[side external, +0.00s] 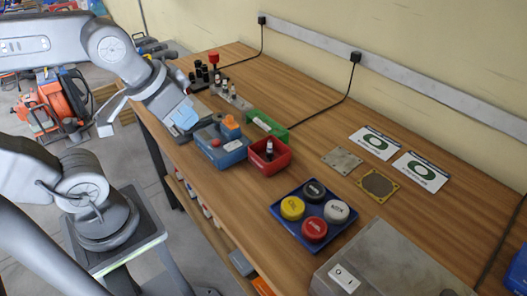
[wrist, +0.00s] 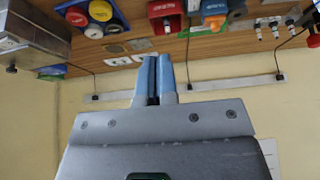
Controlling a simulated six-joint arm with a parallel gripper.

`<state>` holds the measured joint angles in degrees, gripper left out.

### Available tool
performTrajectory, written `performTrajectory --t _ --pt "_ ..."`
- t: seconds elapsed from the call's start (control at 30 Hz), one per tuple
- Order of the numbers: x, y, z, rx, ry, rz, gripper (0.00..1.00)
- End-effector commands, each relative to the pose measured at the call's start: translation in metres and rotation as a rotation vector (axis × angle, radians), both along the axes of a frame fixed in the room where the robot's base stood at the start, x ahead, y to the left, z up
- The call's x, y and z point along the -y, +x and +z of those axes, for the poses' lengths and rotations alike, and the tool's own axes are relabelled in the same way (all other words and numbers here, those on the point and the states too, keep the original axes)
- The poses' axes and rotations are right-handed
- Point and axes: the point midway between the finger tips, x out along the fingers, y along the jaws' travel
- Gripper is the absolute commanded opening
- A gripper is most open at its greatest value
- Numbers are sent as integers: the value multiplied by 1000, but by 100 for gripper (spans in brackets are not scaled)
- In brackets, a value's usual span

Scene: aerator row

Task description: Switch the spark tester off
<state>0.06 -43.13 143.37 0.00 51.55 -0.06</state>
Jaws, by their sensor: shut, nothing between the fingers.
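A grey metal box (side external: 385,265) with a white rocker switch plate (side external: 344,279) stands at the near right end of the bench. I take it to be the spark tester, but its label is not readable. It also shows at the upper left of the wrist view (wrist: 30,35), with a dark knob on it. The switch position is too small to tell. My gripper (side external: 184,117) is at the bench's left edge, beside the blue box and well away from the grey box. Its blue fingers (wrist: 156,58) are shut together and empty.
A blue tray (side external: 283,214) holds several coloured round caps.

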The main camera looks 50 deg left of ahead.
Motion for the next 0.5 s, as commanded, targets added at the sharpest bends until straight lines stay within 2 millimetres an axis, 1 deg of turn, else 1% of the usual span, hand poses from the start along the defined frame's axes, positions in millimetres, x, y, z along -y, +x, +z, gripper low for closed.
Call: performTrajectory --t 0.17,0.27,0.37,0.5 --pt "0 1 0 -1 0 0 0" --pt "-2 5 1 -9 2 2 0" --pt "-7 17 1 -34 7 5 0" --pt "-20 45 0 -88 11 7 0"
